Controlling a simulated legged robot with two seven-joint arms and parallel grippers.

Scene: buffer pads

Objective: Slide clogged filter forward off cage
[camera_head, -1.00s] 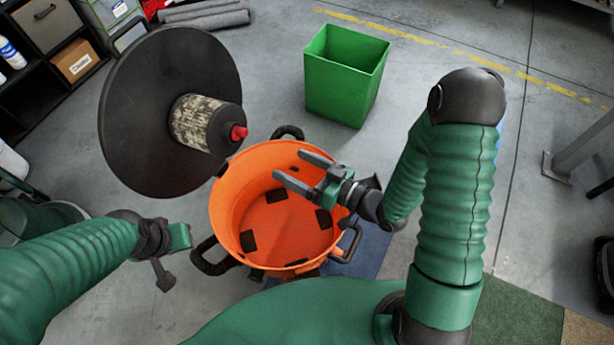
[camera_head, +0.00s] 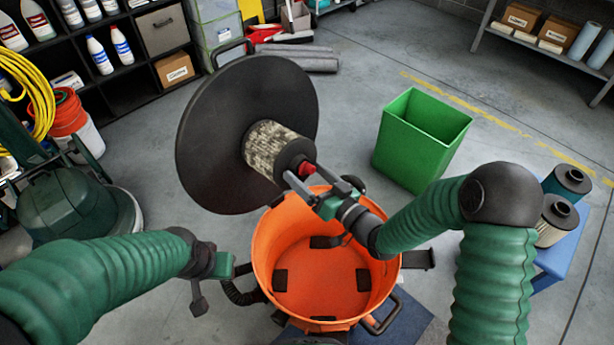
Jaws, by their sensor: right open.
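The clogged filter (camera_head: 272,147) is a dirty, mottled cylinder with a dark end cap and a red knob (camera_head: 306,168). It sits on the face of a large black disc (camera_head: 215,135); the cage itself is hidden. My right gripper (camera_head: 312,183) is open at the filter's end, its fingers close around or beside the red knob. I cannot tell if they touch it. My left gripper (camera_head: 212,280) is at the lower left, left of the orange drum, apart from the filter; its jaw state is unclear.
An open orange drum (camera_head: 330,290) stands below my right gripper. A green bin (camera_head: 420,140) stands behind it. A blue stand (camera_head: 565,245) at right holds two filters (camera_head: 556,218). Shelves (camera_head: 120,60) stand back left. Grey floor is clear around the bin.

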